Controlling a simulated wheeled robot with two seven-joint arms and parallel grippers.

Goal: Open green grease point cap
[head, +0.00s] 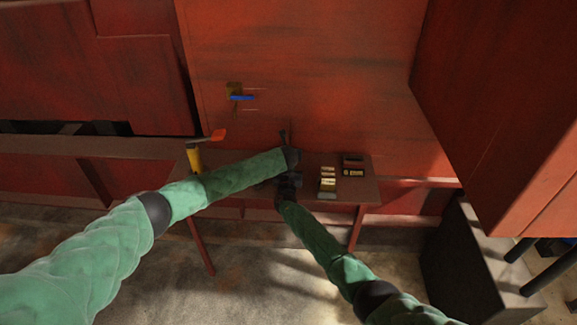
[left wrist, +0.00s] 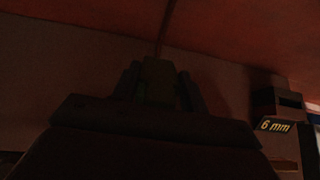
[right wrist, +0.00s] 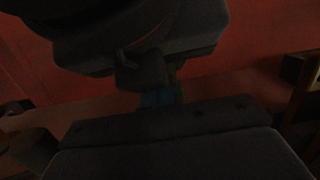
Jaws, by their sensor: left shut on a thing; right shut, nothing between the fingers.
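In the head view my left gripper (head: 290,158) is at the bench top, below the red wall, largely hidden by its own wrist. In the left wrist view the left gripper (left wrist: 160,82) is shut on a dark piece with a faint green tint (left wrist: 158,72); I cannot tell for sure that it is the green cap. My right gripper (head: 288,184) is just in front of the left one, shut and empty. In the dark right wrist view, a small green part (right wrist: 179,94) and a bluish part (right wrist: 158,98) show beneath a dark gripper body. Whether the cap is open cannot be seen.
The narrow brown bench (head: 350,192) holds several small labelled boxes (head: 328,180) right of the grippers; one box (left wrist: 276,112) reads "6 mm". A yellow and orange-red tool (head: 196,155) stands at the left end. A blue-handled valve (head: 241,97) sticks out of the wall.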

